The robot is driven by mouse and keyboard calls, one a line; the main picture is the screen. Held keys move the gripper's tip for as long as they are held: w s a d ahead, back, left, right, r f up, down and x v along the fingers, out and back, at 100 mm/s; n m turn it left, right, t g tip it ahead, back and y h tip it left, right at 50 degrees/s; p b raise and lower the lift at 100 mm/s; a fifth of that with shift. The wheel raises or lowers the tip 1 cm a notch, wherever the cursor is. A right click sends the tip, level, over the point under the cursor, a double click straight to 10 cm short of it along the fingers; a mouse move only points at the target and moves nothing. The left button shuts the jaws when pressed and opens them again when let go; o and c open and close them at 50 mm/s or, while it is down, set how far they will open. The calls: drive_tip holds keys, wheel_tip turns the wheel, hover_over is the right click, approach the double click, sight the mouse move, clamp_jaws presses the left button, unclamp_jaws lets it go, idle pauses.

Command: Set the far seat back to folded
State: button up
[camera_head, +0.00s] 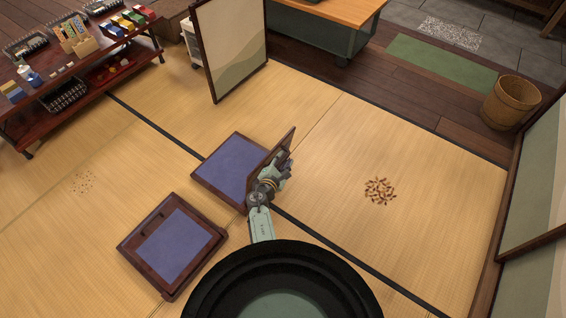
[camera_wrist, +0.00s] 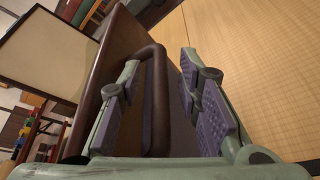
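The far seat is a low floor seat with a blue-purple cushion (camera_head: 228,166) in a dark wooden frame. Its back (camera_head: 270,163) is a dark panel standing raised at the cushion's right edge. My gripper (camera_head: 278,170) is at the right side of that back. In the wrist view, the back (camera_wrist: 124,38) carries a dark brown looped bar (camera_wrist: 159,95). My gripper (camera_wrist: 165,85) is open, with the bar between its two fingers. The right finger is apart from the bar; I cannot tell whether the left finger touches it. The head view hides the bar.
A near seat (camera_head: 174,246) with a blue pad lies flat at lower left. A folding screen (camera_head: 228,45) stands behind the far seat; a dark shelf with goods (camera_head: 95,75) is at upper left. Brown bits (camera_head: 380,191) lie on open tatami at right, near a wooden bucket (camera_head: 510,101).

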drive_tip(key=shift+w+d, duration=0.1)
drive_tip(key=shift+w, duration=0.05)
drive_tip(key=shift+c, duration=0.2)
clamp_jaws()
idle(0.7)
